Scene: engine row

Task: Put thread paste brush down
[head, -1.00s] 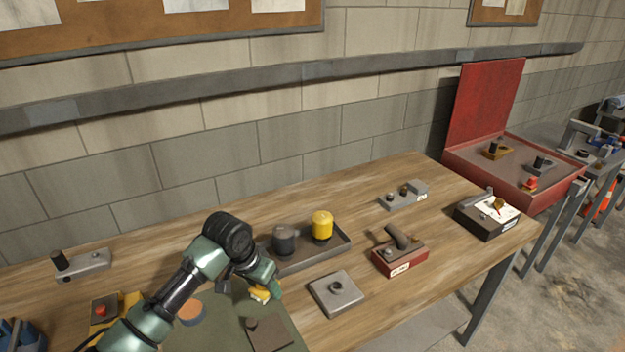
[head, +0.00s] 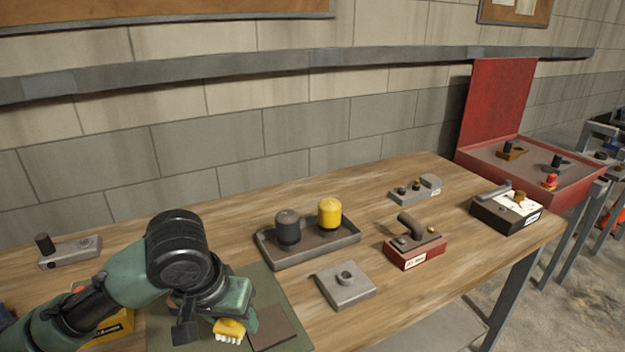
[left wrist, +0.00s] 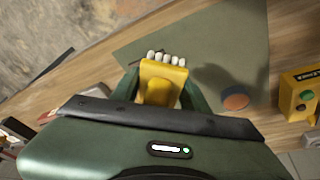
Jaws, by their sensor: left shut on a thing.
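The thread paste brush (head: 229,331) has a yellow body and a row of white bristle tufts. My left gripper (head: 222,318) is shut on it above the green mat (head: 279,302), near the mat's brown square patch. In the left wrist view the brush (left wrist: 163,79) sits between the fingers of the gripper (left wrist: 160,95), with its bristles pointing away from the wrist. I cannot tell whether the bristles touch the mat. My right gripper is not in view.
A grey tray (head: 338,246) with a dark and a yellow canister stands behind the mat. A grey block (head: 345,287) and a red box (head: 417,252) lie to the right. A yellow button box (left wrist: 303,92) and an orange-brown disc (left wrist: 235,97) are beside the brush.

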